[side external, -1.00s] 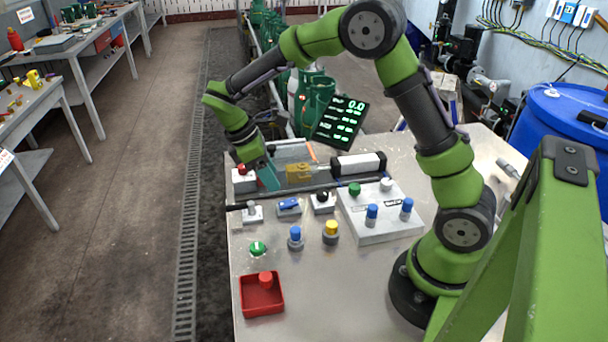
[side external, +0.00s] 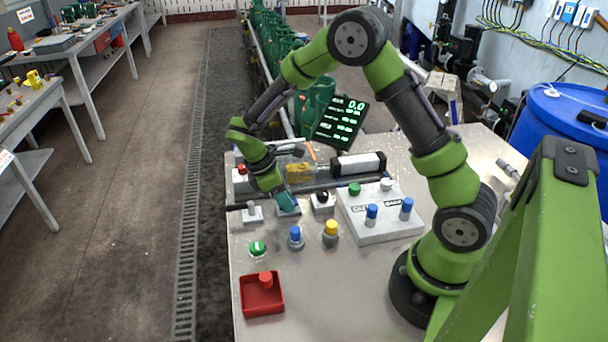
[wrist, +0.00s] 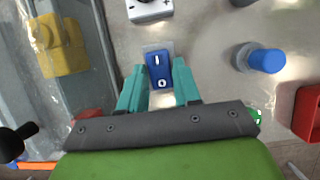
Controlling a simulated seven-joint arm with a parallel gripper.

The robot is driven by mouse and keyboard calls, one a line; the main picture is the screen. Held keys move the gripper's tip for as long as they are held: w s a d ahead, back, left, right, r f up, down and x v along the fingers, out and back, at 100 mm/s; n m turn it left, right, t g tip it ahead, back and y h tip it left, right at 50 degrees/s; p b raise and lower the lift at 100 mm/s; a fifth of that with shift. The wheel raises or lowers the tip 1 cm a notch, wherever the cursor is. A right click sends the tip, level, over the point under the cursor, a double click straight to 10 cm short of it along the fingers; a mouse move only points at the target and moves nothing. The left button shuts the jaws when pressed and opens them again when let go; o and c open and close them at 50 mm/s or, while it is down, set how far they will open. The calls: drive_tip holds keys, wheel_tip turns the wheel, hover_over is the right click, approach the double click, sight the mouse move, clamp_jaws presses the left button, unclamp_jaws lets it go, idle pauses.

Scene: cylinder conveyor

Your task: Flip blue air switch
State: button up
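The blue air switch (wrist: 158,68) is a rocker with "I" and "0" marks on a pale base. In the wrist view it lies just beyond and between my fingertips, with the "0" end nearer to me. My gripper (wrist: 158,83) has two teal fingers spread apart, one on each side of the switch's near end. I cannot tell whether they touch it or which end of the rocker is down. In the side view my gripper (side external: 287,203) points down over the switch and mostly hides it.
A lever switch (side external: 252,212) stands left and a black-knob box (side external: 322,201) right. A white control box (side external: 385,229) lies further right.

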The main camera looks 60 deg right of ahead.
clamp_jaws()
drive_tip(key=shift+s+d+r+t+y, duration=0.1)
drive_tip(key=shift+s+d+t+y, duration=0.1)
drive_tip(key=shift+t+y, duration=0.25)
drive_tip(key=shift+s+d+r+t+y, duration=0.1)
drive_tip(key=shift+d+t+y, duration=0.05)
drive_tip(key=shift+t+y, duration=0.3)
drive_tip(key=shift+s+d+f+t+y, duration=0.1)
drive_tip(key=shift+s+t+y, duration=0.05)
drive_tip(key=shift+t+y, duration=0.65)
drive_tip(key=shift+o, duration=2.3)
unclamp_jaws()
wheel_tip(320, 180, up, 17)
drive_tip(key=shift+s+d, duration=0.25)
